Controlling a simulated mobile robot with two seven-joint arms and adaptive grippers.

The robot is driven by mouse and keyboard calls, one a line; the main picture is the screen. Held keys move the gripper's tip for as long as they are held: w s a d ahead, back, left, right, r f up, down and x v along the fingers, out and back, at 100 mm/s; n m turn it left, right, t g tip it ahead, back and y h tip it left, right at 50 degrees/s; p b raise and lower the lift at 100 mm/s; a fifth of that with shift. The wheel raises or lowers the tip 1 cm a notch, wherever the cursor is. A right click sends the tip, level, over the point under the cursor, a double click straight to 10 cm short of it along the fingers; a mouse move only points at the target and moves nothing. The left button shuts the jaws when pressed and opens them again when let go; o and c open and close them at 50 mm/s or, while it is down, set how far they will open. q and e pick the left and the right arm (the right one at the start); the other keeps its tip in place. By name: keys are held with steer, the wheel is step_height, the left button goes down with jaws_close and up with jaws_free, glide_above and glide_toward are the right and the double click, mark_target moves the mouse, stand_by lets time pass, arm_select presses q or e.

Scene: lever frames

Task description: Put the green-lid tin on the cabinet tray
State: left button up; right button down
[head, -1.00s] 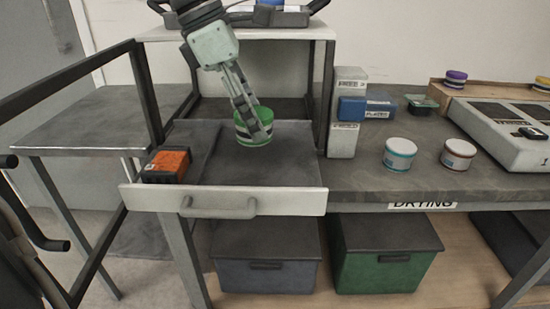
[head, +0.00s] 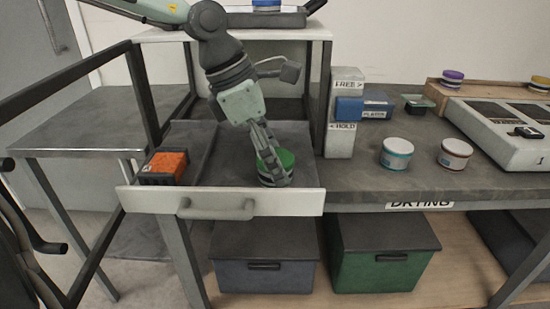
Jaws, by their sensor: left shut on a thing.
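The green-lid tin (head: 265,175) is over the right part of the open drawer (head: 220,172), close behind its white front. My left gripper (head: 274,172) reaches down from above and is shut on the tin, its fingers covering part of the lid and side. I cannot tell whether the tin touches the drawer floor. The dark cabinet tray (head: 240,20) with raised handles sits on the white cabinet top, partly cut off by the upper picture edge and partly behind my arm. A blue-lidded tin (head: 266,4) stands on it. My right gripper is not in view.
An orange-and-black box (head: 165,167) lies in the drawer's left part. Right of the cabinet, a white-and-blue block stack (head: 345,115), two tins (head: 397,154) (head: 455,154) and a pale panel (head: 500,125) stand on the bench. Dark posts frame the cabinet.

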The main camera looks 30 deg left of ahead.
arm_select(q)
steer(key=o, duration=0.8)
steer(key=shift+c, duration=0.2)
steer(key=o, duration=0.5)
steer(key=shift+c, duration=0.2)
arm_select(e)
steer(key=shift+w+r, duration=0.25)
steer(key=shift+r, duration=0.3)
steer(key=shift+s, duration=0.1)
arm_select(q)
steer(key=shift+r, duration=0.3)
steer(key=v, duration=1.1)
steer(key=shift+a+r+p, duration=0.2)
steer(key=shift+p, duration=0.15)
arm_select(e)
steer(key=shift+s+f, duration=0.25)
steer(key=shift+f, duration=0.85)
arm_select(q)
steer(key=shift+s, duration=0.15)
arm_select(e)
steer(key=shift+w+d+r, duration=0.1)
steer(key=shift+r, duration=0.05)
